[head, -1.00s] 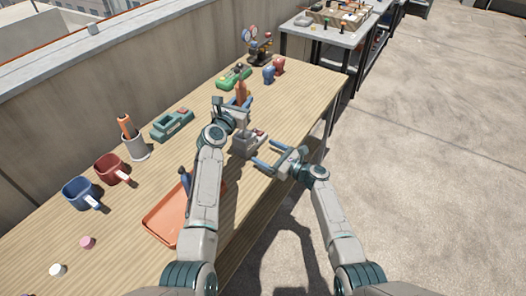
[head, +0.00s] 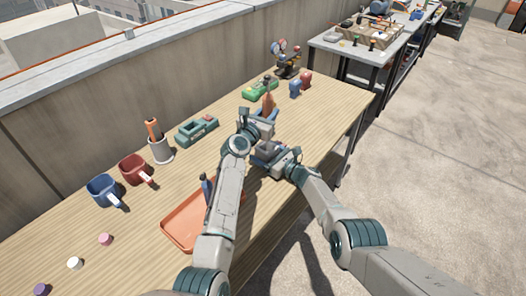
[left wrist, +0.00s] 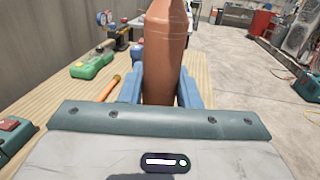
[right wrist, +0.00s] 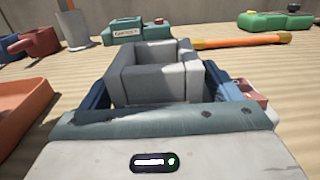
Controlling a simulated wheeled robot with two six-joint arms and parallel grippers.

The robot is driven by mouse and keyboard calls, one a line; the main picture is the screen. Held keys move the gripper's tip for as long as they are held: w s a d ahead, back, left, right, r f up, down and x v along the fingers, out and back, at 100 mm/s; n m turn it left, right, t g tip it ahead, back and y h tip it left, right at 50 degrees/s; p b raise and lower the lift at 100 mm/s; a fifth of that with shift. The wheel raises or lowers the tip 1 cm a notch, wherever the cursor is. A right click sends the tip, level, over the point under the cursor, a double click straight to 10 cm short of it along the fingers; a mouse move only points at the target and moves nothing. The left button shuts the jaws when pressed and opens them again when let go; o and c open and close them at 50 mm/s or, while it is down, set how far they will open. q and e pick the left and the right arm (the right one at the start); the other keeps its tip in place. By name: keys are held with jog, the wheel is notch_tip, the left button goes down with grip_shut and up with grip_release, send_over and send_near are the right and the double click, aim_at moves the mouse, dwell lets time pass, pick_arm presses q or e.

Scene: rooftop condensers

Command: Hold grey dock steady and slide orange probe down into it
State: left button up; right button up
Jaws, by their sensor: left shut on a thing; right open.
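The orange probe (head: 268,104) is upright in my left gripper (head: 264,116), which is shut on it above the table. In the left wrist view the probe (left wrist: 164,50) stands between the blue fingers, its lower end hidden. The grey dock (head: 264,153) stands on the table, nearer than the probe and partly hidden by my arms. In the right wrist view the dock (right wrist: 150,78) is a square block with an open hollow top. My right gripper (right wrist: 152,98) is open, with one blue finger on each side of the dock; I cannot tell if they touch it.
A teal device (head: 197,130), a green device (head: 260,88) and a grey cup (head: 161,151) stand along the wall side. Red (head: 134,169) and blue (head: 103,190) mugs are at left. An orange tray (head: 180,228) lies nearer. An orange-handled tool (right wrist: 240,42) lies beyond the dock.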

jog(key=shift+w+a+r, duration=0.1)
jog(key=shift+w+a, duration=0.2)
jog(key=shift+a, duration=0.05)
jog(key=shift+a, duration=0.1)
jog(key=shift+c, duration=0.4)
jog(key=c, duration=1.1)
pick_arm(q)
jog(key=shift+m+g+h, duration=0.5)
jog(key=shift+m+h, duration=0.1)
jog(key=shift+h, duration=0.3)
jog(key=f, duration=0.2)
jog(key=s+f, duration=0.1)
jog(key=f, duration=0.2)
jog(key=shift+s, duration=0.1)
pick_arm(e)
jog(key=shift+c, duration=0.2)
pick_arm(q)
jog(key=shift+f, duration=1.3)
